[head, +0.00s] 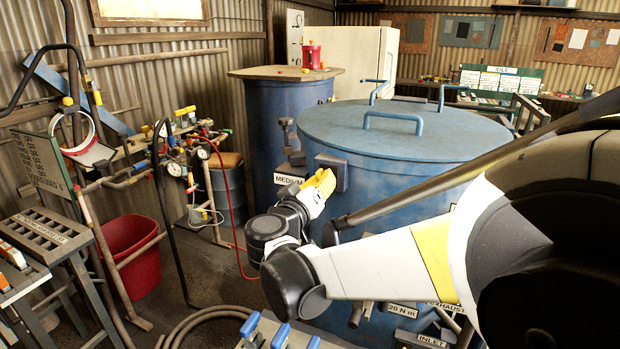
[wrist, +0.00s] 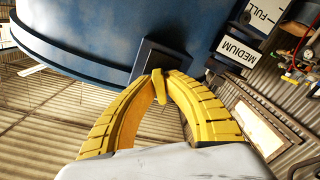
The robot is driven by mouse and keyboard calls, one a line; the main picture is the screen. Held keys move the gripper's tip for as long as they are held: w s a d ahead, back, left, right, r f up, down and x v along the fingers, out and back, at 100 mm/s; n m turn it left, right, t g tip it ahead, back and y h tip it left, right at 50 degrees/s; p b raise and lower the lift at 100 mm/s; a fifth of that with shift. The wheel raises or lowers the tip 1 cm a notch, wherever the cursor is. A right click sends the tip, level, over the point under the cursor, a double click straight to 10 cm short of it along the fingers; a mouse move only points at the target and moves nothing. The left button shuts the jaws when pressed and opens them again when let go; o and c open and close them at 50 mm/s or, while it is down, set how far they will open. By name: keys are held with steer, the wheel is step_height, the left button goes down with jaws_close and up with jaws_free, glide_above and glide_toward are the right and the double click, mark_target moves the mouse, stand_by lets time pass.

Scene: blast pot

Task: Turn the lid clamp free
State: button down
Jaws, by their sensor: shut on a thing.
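The large blue pot (head: 400,180) stands at the middle right under a blue lid (head: 420,128) with bar handles. A dark clamp block (head: 338,172) sits on its side, just under the lid's rim. The block also shows in the wrist view (wrist: 152,62), with a small yellow lever (wrist: 158,88) sticking out of it. My gripper (head: 328,178) is at the block. In the wrist view, my gripper's yellow fingers (wrist: 160,80) close around the lever, tips near the block. My fingers hide part of the lever, and the head view does not show it clearly.
A label reading MEDIUM (wrist: 238,52) is beside the clamp. A second blue drum (head: 265,130) stands behind to the left. Gauges and hoses (head: 190,160), a red bin (head: 132,250) and a slotted bench (head: 40,238) fill the left. Blue-handled levers (head: 280,335) are at the front.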

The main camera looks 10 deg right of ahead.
steer(key=n, duration=0.5)
steer(key=shift+w+a+n, duration=0.1)
steer(key=shift+n, duration=0.2)
steer(key=n, duration=0.5)
steer(key=shift+f+n+p, duration=0.25)
steer(key=shift+n+p, duration=0.05)
steer(key=shift+p, duration=0.05)
steer(key=c, duration=1.4)
jaws_free()
steer(key=shift+c, duration=0.2)
steer(key=v, duration=1.2)
